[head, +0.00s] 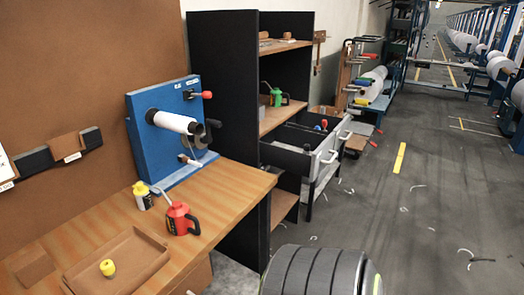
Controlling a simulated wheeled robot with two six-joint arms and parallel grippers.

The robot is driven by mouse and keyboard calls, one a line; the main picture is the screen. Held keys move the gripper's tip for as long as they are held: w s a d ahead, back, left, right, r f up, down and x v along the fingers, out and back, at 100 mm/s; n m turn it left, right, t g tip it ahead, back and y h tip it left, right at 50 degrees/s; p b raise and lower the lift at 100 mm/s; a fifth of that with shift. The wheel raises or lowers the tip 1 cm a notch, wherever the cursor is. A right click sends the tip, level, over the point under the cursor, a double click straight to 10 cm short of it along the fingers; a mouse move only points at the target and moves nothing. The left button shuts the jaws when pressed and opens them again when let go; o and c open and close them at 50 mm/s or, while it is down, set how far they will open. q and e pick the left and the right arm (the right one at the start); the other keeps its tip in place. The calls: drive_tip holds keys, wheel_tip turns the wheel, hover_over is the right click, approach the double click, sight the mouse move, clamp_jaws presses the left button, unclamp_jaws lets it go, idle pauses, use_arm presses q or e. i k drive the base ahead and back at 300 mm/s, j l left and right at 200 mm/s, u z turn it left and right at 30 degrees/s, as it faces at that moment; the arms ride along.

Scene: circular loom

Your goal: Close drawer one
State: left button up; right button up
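A dark shelf unit (225,110) stands in the middle of the head view. A drawer with a pale front (318,166) is pulled out from it to the right, at about mid height. Its open top shows a dark inside. Two light handles show on the front side, the nearer handle (328,158) and the farther handle (346,135). I cannot tell whether these belong to one wide drawer or two, and I see no number on them. Small red and blue items show at the drawer's far side. Neither of my grippers is in view.
A wooden workbench (225,195) at left carries a blue panel (140,125) with a white roll, a red can (178,218), a yellow bottle (142,195) and a tray (70,285). A cart (362,100) stands beyond the drawer. The grey floor (420,210) at right is open, with scattered pale scraps.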

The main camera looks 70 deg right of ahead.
sight(297, 148)
drive_tip(key=z, duration=2.75)
